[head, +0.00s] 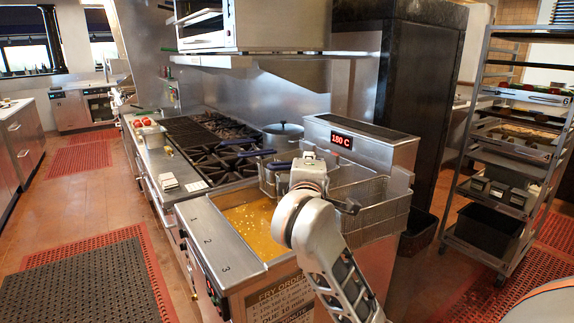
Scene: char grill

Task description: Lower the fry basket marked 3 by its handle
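The fryer (205,228) has 1, 2 and 3 marked along its left rim, 3 nearest. Golden oil (255,232) with small pale bits fills its open vat. A wire basket (385,212) hangs raised at the right of the vat, behind my arm. More basket mesh (270,182) shows left of my gripper. Dark blue handles (254,153) point left. My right gripper (308,165) is over the baskets at the handle ends. My wrist hides its fingers and the nearest basket's handle, so I cannot tell whether it grips. My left gripper is out of view.
The fryer's back housing (365,145) shows 180 C in red. A stove (225,150) with a lidded pan (284,131) adjoins it on the far side. A tray rack (510,150) stands at right. Open floor with mats (90,285) lies left.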

